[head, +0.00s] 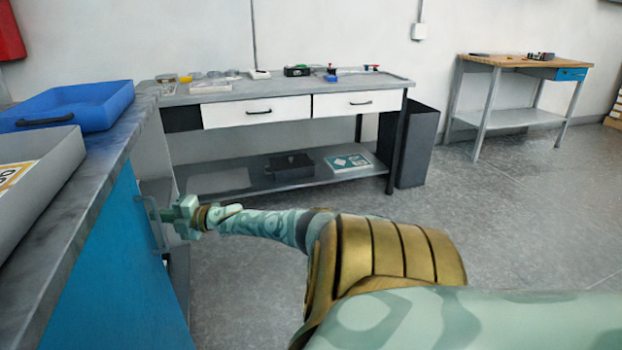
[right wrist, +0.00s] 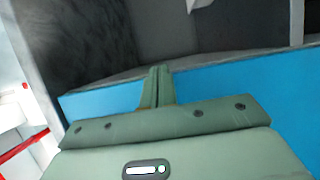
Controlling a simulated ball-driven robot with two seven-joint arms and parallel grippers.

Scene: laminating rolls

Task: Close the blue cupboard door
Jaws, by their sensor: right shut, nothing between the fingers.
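The blue cupboard door (head: 112,275) is under the grey worktop at the left of the head view, with a pale bar handle (head: 153,225) near its far edge. How far the door stands open is hard to tell. My right gripper (head: 156,214) is shut and empty, its fingers pointing left at the handle; whether they touch it is not clear. In the right wrist view the closed fingers (right wrist: 157,78) stand in front of a blue panel (right wrist: 225,88) that looks like the door. My left gripper is not in view.
A blue tray (head: 90,103) and a grey tray (head: 45,180) sit on the worktop (head: 70,235). A bench with two white drawers (head: 258,111) stands behind, with a dark bin (head: 412,145) beside it. A wooden-topped table (head: 520,61) is at the back right. The floor (head: 500,220) between is clear.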

